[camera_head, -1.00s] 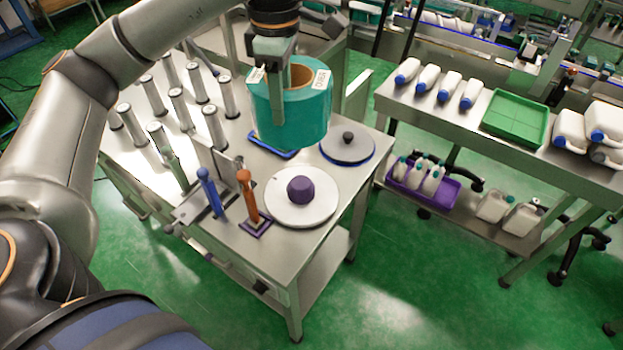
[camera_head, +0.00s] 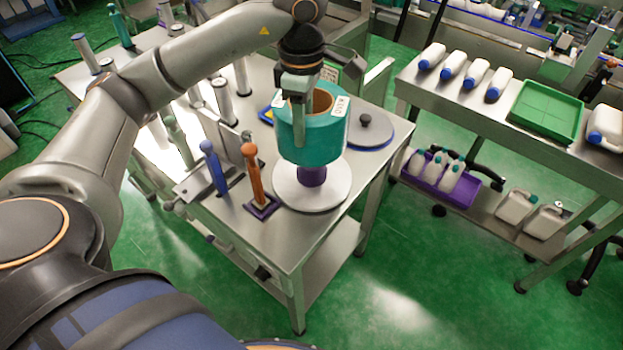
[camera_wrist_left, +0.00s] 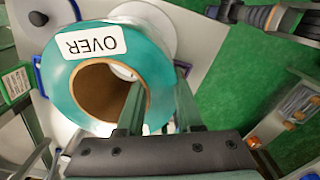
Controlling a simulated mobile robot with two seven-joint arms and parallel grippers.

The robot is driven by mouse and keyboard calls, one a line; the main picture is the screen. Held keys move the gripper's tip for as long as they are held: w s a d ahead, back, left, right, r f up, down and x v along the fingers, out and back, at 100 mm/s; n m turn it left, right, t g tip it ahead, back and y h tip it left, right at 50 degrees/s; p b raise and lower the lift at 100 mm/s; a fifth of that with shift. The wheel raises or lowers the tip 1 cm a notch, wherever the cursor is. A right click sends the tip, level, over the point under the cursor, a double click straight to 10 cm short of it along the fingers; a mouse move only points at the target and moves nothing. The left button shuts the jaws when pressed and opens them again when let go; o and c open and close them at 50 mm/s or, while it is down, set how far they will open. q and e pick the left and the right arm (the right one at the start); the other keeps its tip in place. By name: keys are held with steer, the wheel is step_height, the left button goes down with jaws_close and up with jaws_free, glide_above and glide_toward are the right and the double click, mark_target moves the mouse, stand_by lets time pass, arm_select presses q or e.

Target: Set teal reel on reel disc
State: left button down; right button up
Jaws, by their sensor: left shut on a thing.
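The teal reel (camera_head: 325,136) has a brown cardboard core and white labels, one reading OVER in the left wrist view (camera_wrist_left: 62,85). My left gripper (camera_head: 298,108) is shut on the reel's wall, with one finger inside the core and one outside, as the left wrist view shows (camera_wrist_left: 158,100). The reel hangs above the white reel disc (camera_head: 330,196). The disc's purple hub (camera_head: 312,177) shows just below the reel; its top is hidden, so I cannot tell whether they touch. My right gripper is not in view.
A grey disc with a dark knob (camera_head: 366,120) lies behind the reel. Blue (camera_head: 213,165) and orange (camera_head: 252,172) upright handles stand left of the white disc. Several metal posts stand farther back. A side bench (camera_head: 480,98) with bottles and a green tray is at right.

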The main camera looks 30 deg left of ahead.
arm_select(q)
steer(key=shift+w+f+p, duration=0.2)
steer(key=shift+f+p, duration=0.1)
steer(key=shift+f, duration=4.95)
steer(key=shift+f, duration=0.15)
steer(key=c, duration=0.6)
jaws_free()
steer(key=shift+s+f, duration=0.1)
steer(key=shift+s, duration=0.1)
steer(key=shift+o, duration=0.2)
step_height(320, 180, up, 12)
steer(key=shift+r, duration=0.15)
